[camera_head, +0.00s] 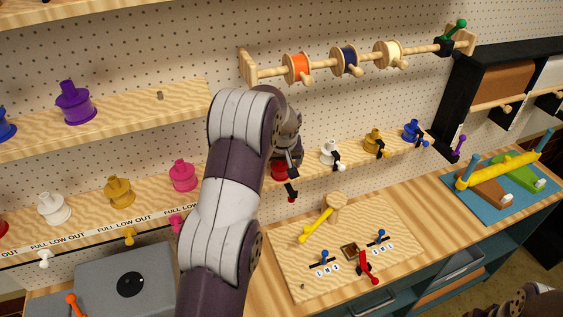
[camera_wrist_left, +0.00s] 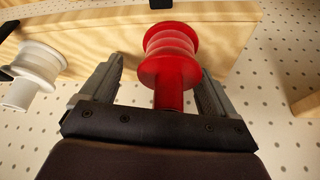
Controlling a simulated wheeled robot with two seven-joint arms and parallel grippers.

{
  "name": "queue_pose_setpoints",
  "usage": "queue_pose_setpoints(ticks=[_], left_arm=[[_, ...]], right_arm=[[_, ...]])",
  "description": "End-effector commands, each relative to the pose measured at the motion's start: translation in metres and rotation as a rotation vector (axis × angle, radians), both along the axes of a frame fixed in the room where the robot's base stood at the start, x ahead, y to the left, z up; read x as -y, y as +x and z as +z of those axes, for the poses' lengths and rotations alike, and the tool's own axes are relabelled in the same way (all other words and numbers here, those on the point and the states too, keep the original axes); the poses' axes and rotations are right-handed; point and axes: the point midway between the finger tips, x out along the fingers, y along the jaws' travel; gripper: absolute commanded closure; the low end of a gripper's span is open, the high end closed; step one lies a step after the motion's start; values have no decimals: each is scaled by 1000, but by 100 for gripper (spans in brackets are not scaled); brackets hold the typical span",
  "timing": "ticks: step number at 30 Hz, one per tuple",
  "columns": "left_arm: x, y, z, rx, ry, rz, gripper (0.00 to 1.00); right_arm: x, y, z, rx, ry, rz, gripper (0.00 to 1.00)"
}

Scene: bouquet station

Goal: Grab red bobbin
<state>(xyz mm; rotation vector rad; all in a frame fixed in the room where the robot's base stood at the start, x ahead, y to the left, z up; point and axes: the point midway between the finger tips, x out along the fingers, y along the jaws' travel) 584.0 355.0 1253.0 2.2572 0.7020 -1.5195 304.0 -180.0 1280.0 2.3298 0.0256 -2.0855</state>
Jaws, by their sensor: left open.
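The red bobbin (camera_head: 279,172) sits on the lower wooden shelf in the head view, partly hidden by my left arm. In the left wrist view the red bobbin (camera_wrist_left: 171,58) is large, with its narrow stem end between the two fingers. My left gripper (camera_head: 290,168) is at the bobbin in the head view, mostly hidden by its own wrist. In the left wrist view my left gripper (camera_wrist_left: 160,82) is open, with a finger on each side of the bobbin. A gap shows on the left side; contact on the right cannot be told.
A white bobbin (camera_head: 331,152) stands close by on the same shelf, and a pink bobbin (camera_head: 182,176) is on the other side of my arm. A peg rail (camera_head: 274,72) with spools hangs above. Below are a wooden board (camera_head: 400,258) with small levers and a grey box (camera_head: 95,265).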

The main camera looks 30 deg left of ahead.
Motion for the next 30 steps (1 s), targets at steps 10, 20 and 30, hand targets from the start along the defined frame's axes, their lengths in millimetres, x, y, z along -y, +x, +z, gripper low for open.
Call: queue_pose_setpoints(ticks=[10, 20, 30], left_arm=[[1, -1, -2, -5, -2, 0, 68], [0, 0, 2, -1, 0, 1, 68], [12, -16, 28, 0, 0, -2, 68]], right_arm=[[0, 0, 0, 0, 0, 0, 55], [0, 0, -7, 0, 0, 0, 55], [0, -1, -47, 0, 0, 0, 55]])
